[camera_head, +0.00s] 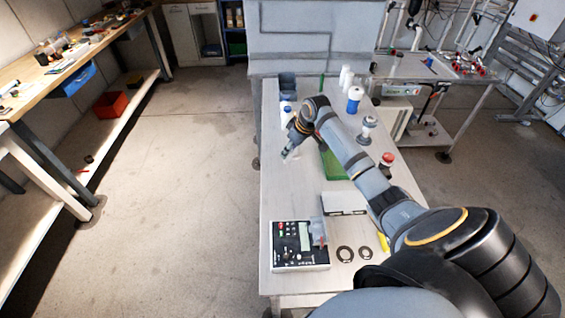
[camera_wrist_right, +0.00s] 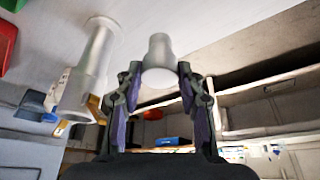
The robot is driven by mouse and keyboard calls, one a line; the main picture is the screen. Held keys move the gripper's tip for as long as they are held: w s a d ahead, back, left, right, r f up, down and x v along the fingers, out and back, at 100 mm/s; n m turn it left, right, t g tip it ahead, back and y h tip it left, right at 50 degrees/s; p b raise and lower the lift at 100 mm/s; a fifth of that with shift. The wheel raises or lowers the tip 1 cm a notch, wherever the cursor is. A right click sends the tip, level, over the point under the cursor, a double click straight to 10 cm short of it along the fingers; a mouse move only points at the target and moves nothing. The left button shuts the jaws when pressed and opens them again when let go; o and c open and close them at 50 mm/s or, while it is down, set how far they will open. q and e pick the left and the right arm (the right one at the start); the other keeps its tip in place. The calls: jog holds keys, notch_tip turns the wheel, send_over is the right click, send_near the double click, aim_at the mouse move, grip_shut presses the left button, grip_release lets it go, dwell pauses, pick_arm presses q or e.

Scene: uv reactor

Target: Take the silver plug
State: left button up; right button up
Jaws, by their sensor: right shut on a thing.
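My right gripper (camera_head: 289,154) is low over the left part of the white table in the head view. In the right wrist view its two fingers (camera_wrist_right: 158,76) are closed on the silver plug (camera_wrist_right: 158,50), a grey, tapered piece with a narrower end. The plug sits between the fingertips. The table surface shows just behind it, and I cannot tell if the plug touches it. In the head view the plug is too small to make out clearly. My left gripper is not in view.
A silvery cylinder (camera_wrist_right: 93,62) stands beside the gripper in the wrist view. On the table are a green tray (camera_head: 333,166), a red-capped jar (camera_head: 387,162), a blue-and-white bottle (camera_head: 354,99), a control box (camera_head: 300,246) and two dark rings (camera_head: 345,254).

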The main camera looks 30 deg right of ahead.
jog(key=s+d+r+b, duration=0.3)
jog(key=s+d+r, duration=0.2)
jog(key=d, duration=0.5)
notch_tip(320, 180, up, 2)
jog(key=shift+d, duration=0.2)
